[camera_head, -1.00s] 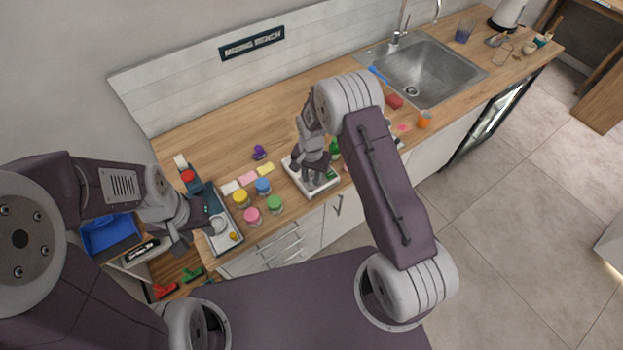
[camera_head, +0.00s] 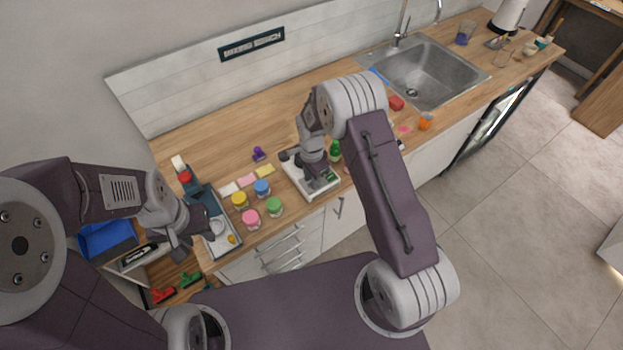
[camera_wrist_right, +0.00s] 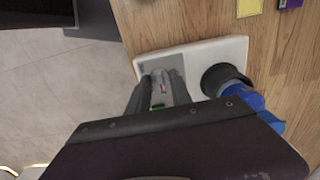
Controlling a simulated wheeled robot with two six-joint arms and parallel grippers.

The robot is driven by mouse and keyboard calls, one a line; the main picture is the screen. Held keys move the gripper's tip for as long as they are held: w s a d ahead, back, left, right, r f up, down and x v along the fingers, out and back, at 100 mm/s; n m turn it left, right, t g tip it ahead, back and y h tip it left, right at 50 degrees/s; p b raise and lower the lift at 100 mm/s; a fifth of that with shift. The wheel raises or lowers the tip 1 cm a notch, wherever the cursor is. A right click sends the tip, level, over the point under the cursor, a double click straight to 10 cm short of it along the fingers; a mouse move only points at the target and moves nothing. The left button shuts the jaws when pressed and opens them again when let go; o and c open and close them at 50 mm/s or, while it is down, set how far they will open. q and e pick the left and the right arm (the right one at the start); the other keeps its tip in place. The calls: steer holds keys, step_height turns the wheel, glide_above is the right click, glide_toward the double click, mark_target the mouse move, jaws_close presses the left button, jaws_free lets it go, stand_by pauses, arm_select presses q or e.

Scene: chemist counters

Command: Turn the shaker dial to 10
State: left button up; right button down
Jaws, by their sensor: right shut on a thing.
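The shaker is a white, flat box (camera_head: 312,194) on the wooden counter in the head view. It also shows in the right wrist view (camera_wrist_right: 225,50), with a grey panel and a black round part (camera_wrist_right: 222,78) beside that panel. My right gripper (camera_head: 318,178) points down onto the shaker. In the wrist view its fingers (camera_wrist_right: 162,92) are closed together over the grey panel, around the dial, which they hide. The dial's number cannot be read. My left gripper (camera_head: 180,248) hangs at the counter's left end, by a grey tray; its finger gap is unclear.
Several coloured jars, such as a pink one (camera_head: 250,219), stand left of the shaker. A green bottle (camera_head: 335,151) stands close behind the shaker. A blue object (camera_wrist_right: 245,98) is beside the black part.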

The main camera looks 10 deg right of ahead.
stand_by(0.4)
steer(key=c, duration=1.2)
jaws_free()
steer(key=shift+o, duration=0.2)
step_height(320, 180, up, 9)
steer(key=b, duration=0.1)
